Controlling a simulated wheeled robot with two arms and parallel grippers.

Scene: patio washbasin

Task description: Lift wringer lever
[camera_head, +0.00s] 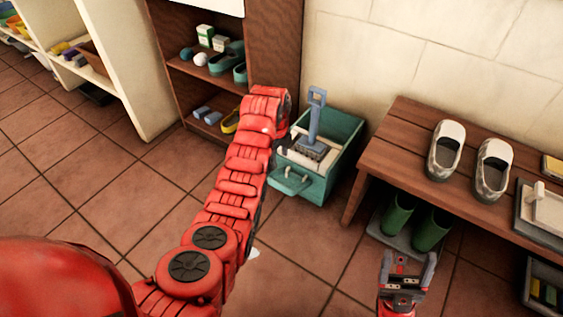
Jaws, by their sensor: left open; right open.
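The wringer is the grey-topped part in a teal bucket (341,128) on the floor. Its blue-grey lever (316,112) stands almost upright, with a looped handle at the top. My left arm reaches across to the bucket's left side. My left gripper (281,143) is mostly hidden behind its own wrist, just left of the wringer and apart from the lever's handle. It is open. My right gripper (408,266) is low at the right, below the green boots. Its grey fingers are apart with nothing between them.
A wooden bench (405,141) at the right carries grey-white shoes (492,166). Green boots (430,229) stand under it. A brown shelf (215,98) with small items stands behind the bucket's left side. The tiled floor (310,258) in front is mostly clear.

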